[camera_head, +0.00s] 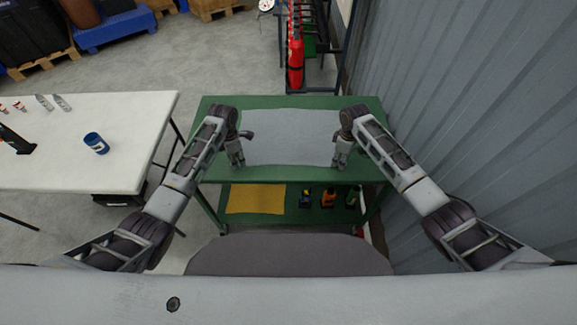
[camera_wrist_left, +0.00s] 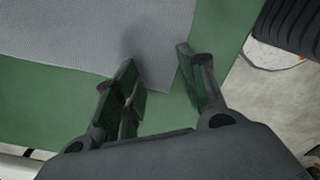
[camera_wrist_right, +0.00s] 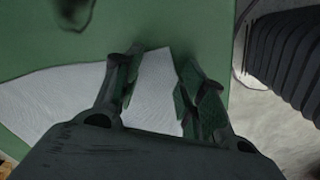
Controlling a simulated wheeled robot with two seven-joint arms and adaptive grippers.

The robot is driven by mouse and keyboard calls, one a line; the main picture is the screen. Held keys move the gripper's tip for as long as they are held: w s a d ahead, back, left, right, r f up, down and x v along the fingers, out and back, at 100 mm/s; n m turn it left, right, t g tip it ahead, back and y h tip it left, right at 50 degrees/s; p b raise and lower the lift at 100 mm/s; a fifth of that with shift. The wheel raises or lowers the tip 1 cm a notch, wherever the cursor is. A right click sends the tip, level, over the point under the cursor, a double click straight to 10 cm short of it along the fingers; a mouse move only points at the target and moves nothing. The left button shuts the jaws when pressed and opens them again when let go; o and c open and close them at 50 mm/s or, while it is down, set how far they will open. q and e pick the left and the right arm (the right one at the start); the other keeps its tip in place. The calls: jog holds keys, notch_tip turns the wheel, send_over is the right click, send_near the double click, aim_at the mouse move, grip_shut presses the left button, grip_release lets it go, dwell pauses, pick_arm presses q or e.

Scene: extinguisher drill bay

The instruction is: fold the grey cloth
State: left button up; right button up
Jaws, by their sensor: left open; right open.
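The grey cloth (camera_head: 288,135) lies spread flat on the green table (camera_head: 290,101) in the head view. My left gripper (camera_head: 238,164) is open at the cloth's near left corner. In the left wrist view, that corner of the cloth (camera_wrist_left: 90,40) reaches between the open fingers (camera_wrist_left: 160,82). My right gripper (camera_head: 339,165) is open at the near right corner. In the right wrist view, the cloth (camera_wrist_right: 155,85) shows between the open fingers (camera_wrist_right: 152,80). I cannot tell whether any finger touches the cloth.
A yellow cloth (camera_head: 255,199) and several small tools (camera_head: 328,197) lie on the lower shelf. A red extinguisher (camera_head: 295,62) stands behind. A corrugated wall (camera_head: 480,90) closes the right side.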

pick_arm(q)
jog(key=shift+f, duration=0.15)
pick_arm(e)
jog(key=shift+f, duration=0.1)
pick_arm(q)
jog(key=shift+c, duration=0.2)
pick_arm(e)
jog(key=shift+c, duration=0.2)
pick_arm(q)
jog(key=shift+f, duration=0.1)
jog(key=c, duration=0.9)
pick_arm(e)
jog(key=shift+s+f, duration=0.1)
jog(key=c, duration=0.9)
pick_arm(q)
jog(key=shift+s, duration=0.1)
grip_shut()
pick_arm(e)
grip_shut()
pick_arm(q)
jog(key=shift+a, duration=0.1)
pick_arm(e)
jog(key=shift+d, duration=0.1)
pick_arm(q)
jog(key=shift+r, duration=0.2)
